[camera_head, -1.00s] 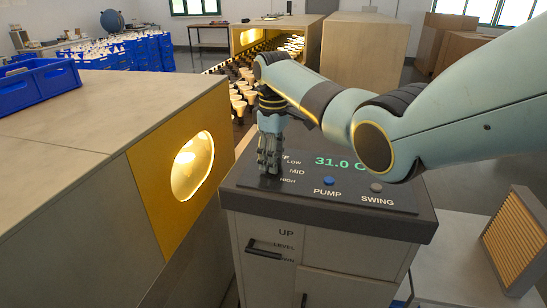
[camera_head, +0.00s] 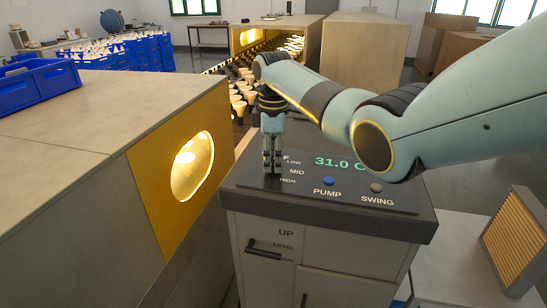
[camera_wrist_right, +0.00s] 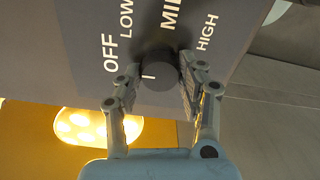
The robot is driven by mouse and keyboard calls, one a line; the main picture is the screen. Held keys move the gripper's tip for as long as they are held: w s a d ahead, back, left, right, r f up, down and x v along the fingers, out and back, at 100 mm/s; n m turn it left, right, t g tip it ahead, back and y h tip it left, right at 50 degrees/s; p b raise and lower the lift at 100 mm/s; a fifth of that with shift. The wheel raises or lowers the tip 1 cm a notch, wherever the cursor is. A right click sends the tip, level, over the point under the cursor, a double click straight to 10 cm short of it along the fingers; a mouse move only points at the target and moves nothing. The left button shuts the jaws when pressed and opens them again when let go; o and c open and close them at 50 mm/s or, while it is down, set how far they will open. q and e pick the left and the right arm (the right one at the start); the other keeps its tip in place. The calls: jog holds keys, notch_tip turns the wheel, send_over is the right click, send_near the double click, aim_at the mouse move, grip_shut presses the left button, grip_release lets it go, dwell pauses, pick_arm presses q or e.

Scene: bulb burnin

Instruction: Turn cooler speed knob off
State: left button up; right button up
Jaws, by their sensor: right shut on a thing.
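The cooler speed knob (camera_wrist_right: 162,76) is a dark round knob in the right wrist view, beside the printed labels OFF, LOW, MID and HIGH. A short white mark shows at its left side, but I cannot tell exactly which label it points at. My right gripper (camera_head: 271,169) points down over the left part of the cooler's top panel (camera_head: 345,183) and hides the knob in the head view. Its two fingers are closed around the knob, one on each side. My left gripper is not in view.
The panel also has a lit 31.0 display (camera_head: 338,162), a blue PUMP button (camera_head: 328,181) and a grey SWING button (camera_head: 376,187). A large cabinet with a glowing window (camera_head: 192,167) stands close on the left. A blue crate (camera_head: 45,84) sits on it.

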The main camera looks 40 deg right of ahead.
aim_at(273, 160)
jog(key=shift+r, duration=0.1)
jog(key=o, duration=1.2)
notch_tip(273, 160, up, 12)
jog(key=shift+f, duration=0.1)
